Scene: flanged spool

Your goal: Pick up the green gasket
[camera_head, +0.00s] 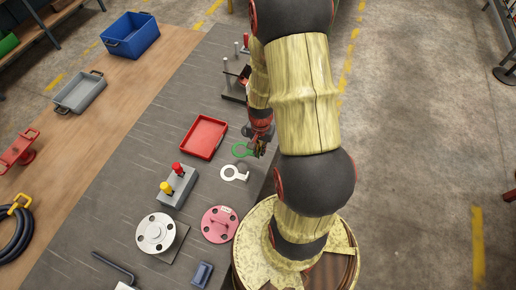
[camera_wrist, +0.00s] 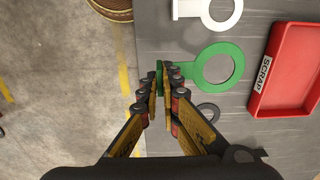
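The green gasket (camera_wrist: 217,66) is a flat ring with a tab on its left side in the wrist view. It also shows in the head view (camera_head: 240,150), partly hidden by my gripper. My gripper (camera_wrist: 161,78) has its fingers close together at the tab end, with a green upright part between the fingertips. It looks shut on that part. In the head view my gripper (camera_head: 260,146) is at the right end of the gasket, near the table's edge. Whether the gasket is clear of the table is hard to tell.
A white gasket (camera_head: 234,173) and a dark grey ring (camera_wrist: 208,112) lie close by. A red tray labelled SCRAP (camera_head: 204,137) is to the left in the head view. A button box (camera_head: 177,186) and round flanges (camera_head: 220,224) stand nearer. The grey mat (camera_head: 110,215) has free room.

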